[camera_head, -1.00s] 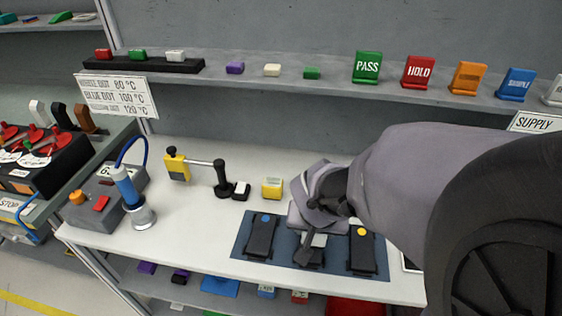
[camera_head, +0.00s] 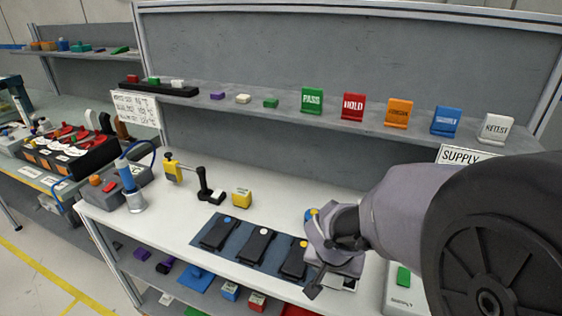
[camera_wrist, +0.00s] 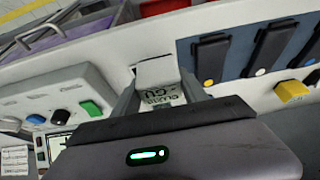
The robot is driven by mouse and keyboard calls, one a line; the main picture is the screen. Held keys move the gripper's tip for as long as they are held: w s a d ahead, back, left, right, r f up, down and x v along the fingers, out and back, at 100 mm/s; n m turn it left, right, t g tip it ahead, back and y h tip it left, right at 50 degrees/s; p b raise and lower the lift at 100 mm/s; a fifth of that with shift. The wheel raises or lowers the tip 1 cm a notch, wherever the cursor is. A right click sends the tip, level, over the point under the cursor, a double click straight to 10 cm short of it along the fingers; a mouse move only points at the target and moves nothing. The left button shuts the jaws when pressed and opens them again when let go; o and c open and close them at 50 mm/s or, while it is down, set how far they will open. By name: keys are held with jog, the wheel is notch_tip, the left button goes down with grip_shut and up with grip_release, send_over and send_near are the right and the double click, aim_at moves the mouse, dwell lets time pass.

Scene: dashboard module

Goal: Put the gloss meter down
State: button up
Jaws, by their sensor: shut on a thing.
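My gripper (camera_wrist: 160,84) is shut on a pale block printed with upside-down text that seems to read "GLOSS GU", the gloss meter (camera_wrist: 157,71), in the wrist view. In the head view my gripper (camera_head: 326,276) is over the white bench (camera_head: 170,215), just right of the blue mat. My wrist mostly hides the meter there. I cannot tell whether the meter touches the bench.
The blue mat (camera_head: 236,260) carries three black modules with blue, white and yellow dots. A white box (camera_head: 397,301) with a green button stands right of my gripper. A yellow block (camera_head: 241,198) and black-handled tool (camera_head: 208,193) sit behind the mat. Coloured signs line the shelf (camera_head: 290,116).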

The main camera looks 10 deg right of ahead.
jog(key=w+d, duration=0.2)
jog(key=d, duration=0.1)
jog(key=w+d, duration=0.1)
jog(key=d, duration=0.1)
jog(key=shift+d+f, duration=0.2)
jog(key=shift+f, duration=0.05)
notch_tip(320, 180, down, 4)
jog(key=shift+b, duration=1.05)
jog(key=shift+r, duration=0.25)
jog(key=shift+f, duration=0.2)
jog(key=o, duration=1.5)
jog(key=shift+r, duration=0.1)
